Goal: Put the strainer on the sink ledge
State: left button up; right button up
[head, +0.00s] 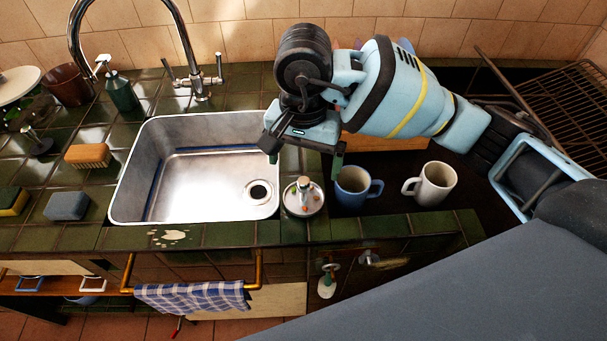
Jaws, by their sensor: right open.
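The strainer (303,199), a round metal piece with an upright knob and small orange and green bits on it, sits on the green tiled ledge (290,233) just right of the sink basin (190,205). My right gripper (305,163) is open and empty above the strainer, its two fingers spread to the left and right of the knob. The fingertips look higher than the knob; I cannot tell the exact gap. The sink drain (258,192) is open inside the basin. My left gripper is out of view.
A blue mug (352,189) and a cream mug (434,184) stand close on the right. The faucet (188,48) is behind the sink. A brush (88,156) and a grey-blue sponge (67,206) lie left. A checked towel (190,296) hangs in front.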

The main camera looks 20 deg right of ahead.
jog(key=shift+r, duration=1.25)
